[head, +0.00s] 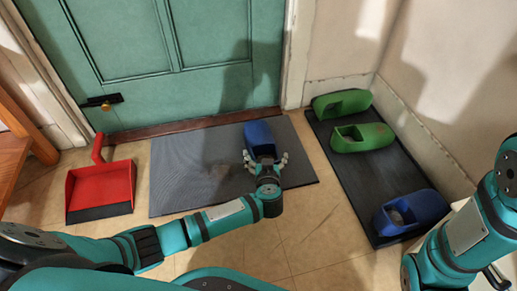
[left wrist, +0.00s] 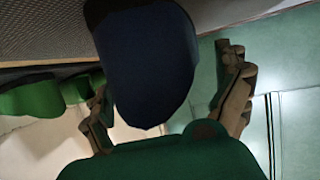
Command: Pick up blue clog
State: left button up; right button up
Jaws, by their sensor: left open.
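A blue clog (head: 259,137) lies on the grey doormat (head: 190,165) in front of the green door. My left gripper (head: 265,160) is open at the near end of this clog, with its fingers spread to either side. In the left wrist view the clog (left wrist: 145,65) looks dark blue and sits between the open fingers of the left gripper (left wrist: 165,78). I see a gap on the right side; contact on the left is unclear. A second blue clog (head: 412,212) lies on the dark tray at the right. My right arm shows at the right edge, but its gripper is not in view.
The dark tray (head: 378,195) along the right wall also holds two green clogs, one at the back (head: 342,103) and one nearer (head: 362,137). A red dustpan (head: 100,190) lies left of the doormat. A wooden piece of furniture (head: 12,150) stands at the far left. Tiled floor between mat and tray is clear.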

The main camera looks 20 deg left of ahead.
pick_arm(q)
jog(key=shift+w+a+f, duration=0.1)
jog(key=shift+w+a, duration=0.05)
jog(key=shift+w, duration=0.15)
jog(key=c, duration=1.4)
